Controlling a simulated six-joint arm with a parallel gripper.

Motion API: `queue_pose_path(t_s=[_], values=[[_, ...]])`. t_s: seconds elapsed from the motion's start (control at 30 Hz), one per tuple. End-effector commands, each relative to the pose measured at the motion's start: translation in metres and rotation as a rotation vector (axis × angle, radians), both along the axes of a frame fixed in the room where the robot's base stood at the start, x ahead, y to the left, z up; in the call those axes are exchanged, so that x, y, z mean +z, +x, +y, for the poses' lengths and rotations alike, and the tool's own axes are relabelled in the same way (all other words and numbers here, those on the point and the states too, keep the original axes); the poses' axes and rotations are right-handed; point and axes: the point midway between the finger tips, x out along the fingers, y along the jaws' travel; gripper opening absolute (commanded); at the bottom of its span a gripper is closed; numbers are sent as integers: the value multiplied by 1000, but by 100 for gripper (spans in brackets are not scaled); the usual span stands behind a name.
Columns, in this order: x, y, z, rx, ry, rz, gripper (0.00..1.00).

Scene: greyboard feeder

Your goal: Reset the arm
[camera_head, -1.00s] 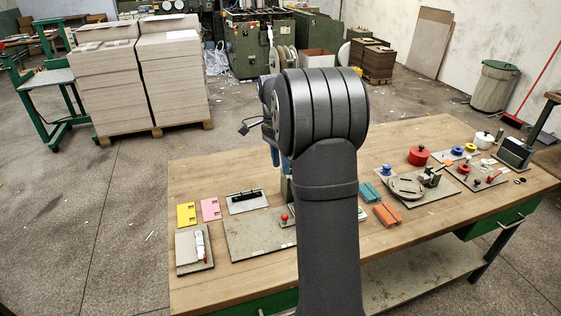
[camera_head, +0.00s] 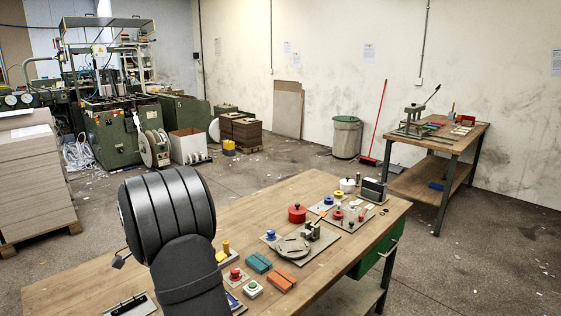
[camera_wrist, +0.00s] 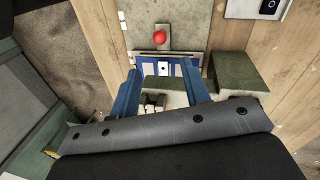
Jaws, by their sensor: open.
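My gripper (camera_wrist: 160,72) shows in the wrist view as two blue fingers standing well apart, with nothing held between them. Beyond the fingertips lie a blue-and-white piece (camera_wrist: 164,67) and a grey plate with a red ball knob (camera_wrist: 159,37). In the head view my dark arm rises at the lower left and hides the gripper. The gripper's height above the things below it is hard to tell.
The wooden table (camera_head: 85,271) carries a round grey fixture (camera_head: 293,246), a red pot (camera_head: 297,213), teal blocks (camera_head: 258,262) and orange blocks (camera_head: 282,279). A second bench (camera_head: 418,180) stands at the back right. The table's front right edge adjoins open floor.

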Motion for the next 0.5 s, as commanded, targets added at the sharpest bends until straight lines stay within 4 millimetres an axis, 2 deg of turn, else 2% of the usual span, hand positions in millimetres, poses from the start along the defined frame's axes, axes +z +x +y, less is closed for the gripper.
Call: queue_pose_path(t_s=[0.1,0.3,0.5], values=[[-25,-3,-4,0,-2,4,43],[-63,-7,-10,0,-1,3,43],[-89,-10,-14,1,-1,2,43]])
